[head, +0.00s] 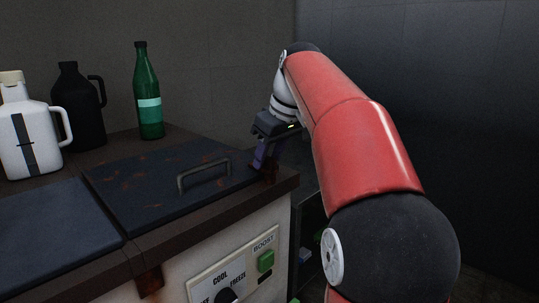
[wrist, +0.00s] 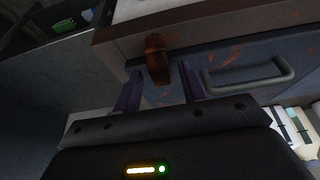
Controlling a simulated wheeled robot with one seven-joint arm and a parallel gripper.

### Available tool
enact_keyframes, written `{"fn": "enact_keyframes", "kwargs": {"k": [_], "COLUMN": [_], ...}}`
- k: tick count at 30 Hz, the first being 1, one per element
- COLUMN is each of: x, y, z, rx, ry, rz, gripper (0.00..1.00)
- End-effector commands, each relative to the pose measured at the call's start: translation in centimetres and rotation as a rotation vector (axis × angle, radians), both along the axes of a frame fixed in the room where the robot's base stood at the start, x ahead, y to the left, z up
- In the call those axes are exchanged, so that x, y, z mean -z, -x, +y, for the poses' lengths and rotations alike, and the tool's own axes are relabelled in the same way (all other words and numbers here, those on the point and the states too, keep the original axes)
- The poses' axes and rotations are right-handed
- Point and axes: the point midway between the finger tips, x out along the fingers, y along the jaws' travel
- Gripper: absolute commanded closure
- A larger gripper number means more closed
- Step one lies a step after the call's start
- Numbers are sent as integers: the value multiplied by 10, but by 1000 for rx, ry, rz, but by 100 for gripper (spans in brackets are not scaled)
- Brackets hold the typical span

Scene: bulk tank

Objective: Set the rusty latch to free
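The rusty latch (wrist: 157,58) is a brown, upright piece at the edge of the tank, beside the rust-spotted dark lid (head: 150,190) with a grey bar handle (head: 204,176). In the head view the latch (head: 270,173) is at the lid's right corner, partly hidden by my gripper (head: 262,160). In the wrist view my gripper (wrist: 160,70) has its two purple fingers apart, with the latch's near end between or just beyond the fingertips. I cannot tell whether they touch it. Nothing is held.
A green bottle (head: 149,95), a black jug (head: 77,108) and a white jug (head: 28,135) stand behind the lids. A second dark lid (head: 50,232) lies left. A rusty piece (head: 150,280) hangs on the front, beside a control panel (head: 235,274) with a green button (head: 265,261).

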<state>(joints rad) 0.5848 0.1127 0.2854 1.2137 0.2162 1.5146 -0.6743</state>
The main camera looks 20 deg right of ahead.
Motion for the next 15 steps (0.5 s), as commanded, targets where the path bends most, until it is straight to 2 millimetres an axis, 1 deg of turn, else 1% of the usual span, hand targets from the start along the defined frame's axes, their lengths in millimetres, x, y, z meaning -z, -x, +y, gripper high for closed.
{"fn": "enact_keyframes", "kwargs": {"k": [1, 9, 10, 15], "x": [0, 0, 0, -1], "y": [0, 0, 0, 0], "z": [0, 0, 0, 0], "rx": [0, 0, 0, 7], "ry": [0, 0, 0, 0], "rz": [0, 0, 0, -1], "gripper": [63, 99, 100, 100]}}
